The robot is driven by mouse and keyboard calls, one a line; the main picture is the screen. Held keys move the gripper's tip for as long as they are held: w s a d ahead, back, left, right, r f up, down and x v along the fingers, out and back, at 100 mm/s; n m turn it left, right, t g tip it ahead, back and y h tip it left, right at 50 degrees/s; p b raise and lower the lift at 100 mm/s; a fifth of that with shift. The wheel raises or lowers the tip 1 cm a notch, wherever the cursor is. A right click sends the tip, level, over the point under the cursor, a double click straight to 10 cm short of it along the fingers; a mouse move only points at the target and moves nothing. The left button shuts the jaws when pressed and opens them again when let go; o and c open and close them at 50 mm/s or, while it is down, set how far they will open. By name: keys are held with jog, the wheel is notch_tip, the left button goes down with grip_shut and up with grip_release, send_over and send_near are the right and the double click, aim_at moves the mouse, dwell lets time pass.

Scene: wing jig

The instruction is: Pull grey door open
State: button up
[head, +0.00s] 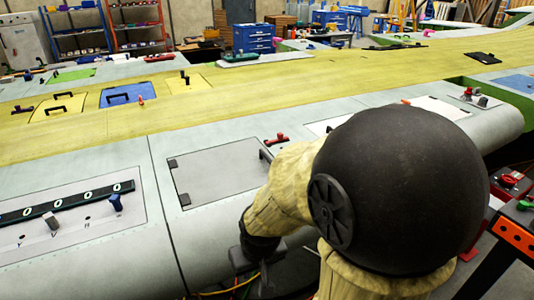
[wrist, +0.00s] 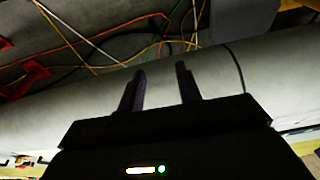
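The grey door (head: 218,172) is a flat panel in the pale wing skin, left of my arm in the head view. It looks flush and shut, with two dark hinges on its left edge. A dark handle (head: 266,155) stands at its right edge, partly hidden by my arm. In the wrist view, my gripper (wrist: 160,70) is open, with two dark fingers apart and nothing between them. Its fingers lie over a pale, curved surface (wrist: 75,122). The door and handle cannot be made out there. My gripper appears low by the wing's front edge, apart from the handle.
A panel with a dark numbered strip (head: 68,204) and a blue knob (head: 115,202) lies left of the door. A red clamp (head: 277,139) sits just behind the handle. Cables (wrist: 110,45) run beyond the pale surface.

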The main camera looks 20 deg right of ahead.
aim_at(268, 157)
jog(key=w+d+r+p, duration=0.3)
jog(key=w+r, duration=0.2)
jog(key=w, duration=0.4)
jog(key=w+d+r+p, duration=0.35)
jog(key=w+r, duration=0.25)
jog(key=w, duration=0.3)
jog(key=w+d+r+t+p, duration=0.1)
jog(key=w+d+r+p, duration=0.1)
jog(key=w+d+r, duration=0.2)
jog(key=w+d+r+p, duration=0.1)
jog(key=w+d+r, duration=0.3)
jog(key=w+d, duration=0.4)
jog(key=shift+w+d+n+t+p, duration=0.3)
jog(key=shift+d+t+p, duration=0.1)
jog(key=shift+d, duration=0.6)
jog(key=shift+f, duration=0.1)
jog(key=p+x, duration=0.6)
jog(key=x, duration=1.1)
jog(key=shift+w+a, duration=0.1)
jog(key=shift+a, duration=0.05)
grip_shut()
